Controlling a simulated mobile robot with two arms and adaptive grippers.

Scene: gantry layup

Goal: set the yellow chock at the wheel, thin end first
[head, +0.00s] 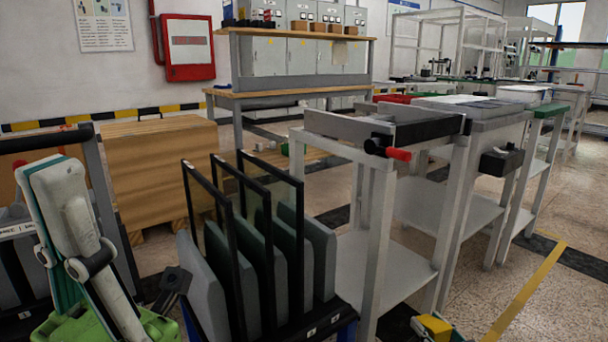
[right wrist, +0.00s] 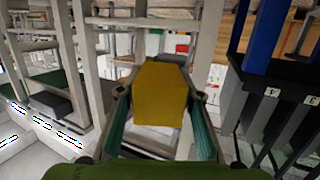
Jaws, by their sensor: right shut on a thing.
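The yellow chock (right wrist: 160,92) is between the two green-lined fingers of my right gripper (right wrist: 162,118) in the right wrist view. The gripper is shut on its sides, and a broad yellow face shows. In the head view, a small part of the chock (head: 434,327) shows at the bottom edge, right of the panel rack. My left arm comes in at the left, and a dark part that looks like my left gripper (head: 172,284) is beside the rack; its finger opening is unclear. I cannot make out the wheel in either view.
A rack of grey panels and black frames (head: 265,250) stands between my arms. A pale metal table (head: 390,210) is close behind the chock, with a red-handled clamp (head: 398,154). A wooden crate (head: 160,170) stands behind left. Open floor with a yellow line (head: 525,290) lies right.

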